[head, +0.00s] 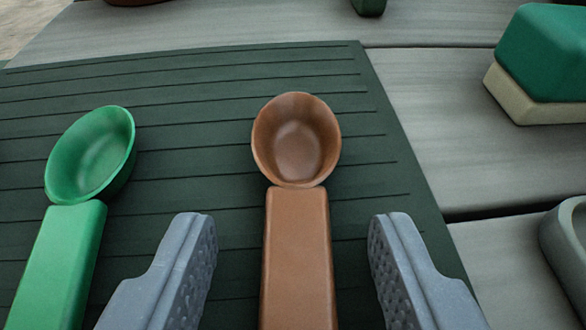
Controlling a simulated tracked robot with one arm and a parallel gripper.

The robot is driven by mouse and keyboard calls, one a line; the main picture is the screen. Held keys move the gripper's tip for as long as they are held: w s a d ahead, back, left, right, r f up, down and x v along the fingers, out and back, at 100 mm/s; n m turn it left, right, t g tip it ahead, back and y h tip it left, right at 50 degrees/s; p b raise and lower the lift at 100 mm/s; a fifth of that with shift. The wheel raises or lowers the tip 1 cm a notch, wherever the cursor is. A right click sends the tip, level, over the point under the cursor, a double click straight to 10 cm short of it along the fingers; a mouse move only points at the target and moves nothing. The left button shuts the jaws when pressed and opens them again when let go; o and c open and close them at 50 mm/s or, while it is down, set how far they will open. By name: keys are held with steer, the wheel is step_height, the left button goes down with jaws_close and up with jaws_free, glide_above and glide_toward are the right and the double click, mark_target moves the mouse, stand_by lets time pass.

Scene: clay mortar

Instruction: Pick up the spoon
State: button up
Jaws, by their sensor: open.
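A brown spoon (298,255) lies on the dark green ribbed mat (190,85), its round bowl pointing away from me and its flat handle running toward the bottom edge. A green spoon (62,262) lies to its left on the same mat, its bowl tilted up and to the right. My gripper (294,235) is open, with one grey finger on each side of the brown spoon's handle. Gaps show between both fingers and the handle. The lower ends of both handles are cut off by the picture's edge. I cannot tell the fingers' height above the mat.
A green block on a beige base (545,65) sits at the upper right on grey planks (430,75). A grey rounded object (570,245) is at the right edge. Small parts of a brown and a green object (369,6) show at the top. The mat beyond the bowls is clear.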

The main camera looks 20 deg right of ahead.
jaws_close()
steer(key=shift+r, duration=0.15)
